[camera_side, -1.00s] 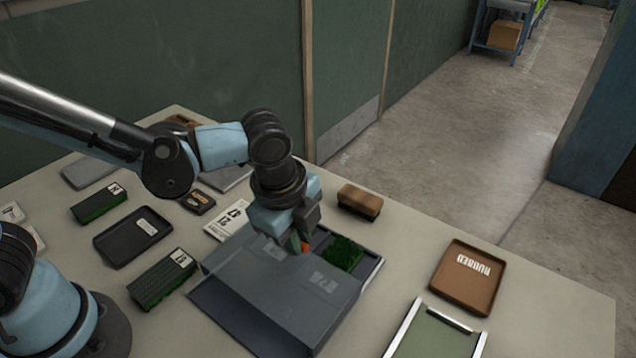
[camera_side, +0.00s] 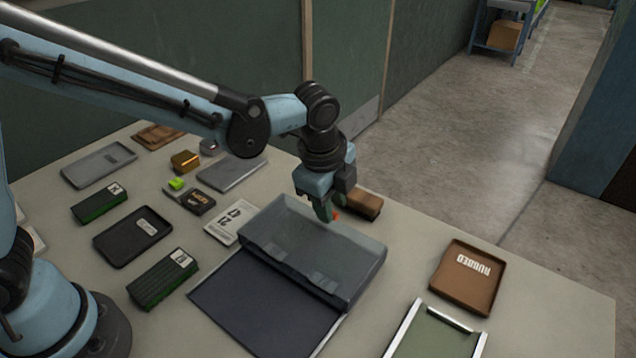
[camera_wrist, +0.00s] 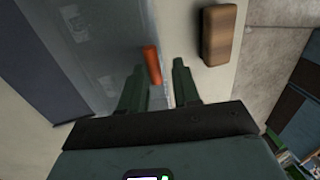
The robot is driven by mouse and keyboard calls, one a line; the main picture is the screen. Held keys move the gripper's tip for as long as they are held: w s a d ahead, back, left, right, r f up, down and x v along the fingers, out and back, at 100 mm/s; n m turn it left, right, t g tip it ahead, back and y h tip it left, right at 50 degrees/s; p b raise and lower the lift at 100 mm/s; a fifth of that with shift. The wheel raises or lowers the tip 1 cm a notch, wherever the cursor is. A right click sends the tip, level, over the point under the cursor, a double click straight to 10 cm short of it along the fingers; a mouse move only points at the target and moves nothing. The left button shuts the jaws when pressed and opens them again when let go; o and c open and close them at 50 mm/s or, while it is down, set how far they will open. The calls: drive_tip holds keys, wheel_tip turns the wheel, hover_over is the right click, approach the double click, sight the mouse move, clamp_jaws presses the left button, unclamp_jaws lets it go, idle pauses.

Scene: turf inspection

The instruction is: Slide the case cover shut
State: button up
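The case has a grey see-through cover (camera_side: 315,245) that lies over its far part. The turf inside cannot be made out through it. The case's dark flat near part (camera_side: 265,305) is bare. An orange knob (camera_side: 336,214) stands at the cover's far edge. My gripper (camera_side: 330,210) is low at that edge. In the wrist view the knob (camera_wrist: 152,66) lies between my two spread fingers (camera_wrist: 156,78), with a gap showing to the right finger. Contact on the left side is unclear.
A brown block (camera_side: 363,205) sits just beyond my gripper and also shows in the wrist view (camera_wrist: 219,35). A brown tray (camera_side: 468,278) and a green framed panel (camera_side: 437,335) lie to the right. Dark trays, cards and green-black blocks (camera_side: 163,278) lie to the left.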

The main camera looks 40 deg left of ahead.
sight(321, 231)
drive_tip(key=shift+o, duration=0.6)
drive_tip(key=shift+s, duration=0.1)
drive_tip(key=v, duration=1.2)
drive_tip(key=s+a+f+n+t, duration=0.2)
drive_tip(key=s+a+n, duration=0.2)
drive_tip(key=a+n, duration=0.4)
drive_tip(key=s+a+f+n+t, duration=0.2)
drive_tip(key=s+a+f+n, duration=0.1)
drive_tip(key=a+n, duration=0.6)
drive_tip(key=shift+s+n+t, duration=0.4)
drive_tip(key=shift+s+n, duration=0.1)
drive_tip(key=shift+s, duration=0.3)
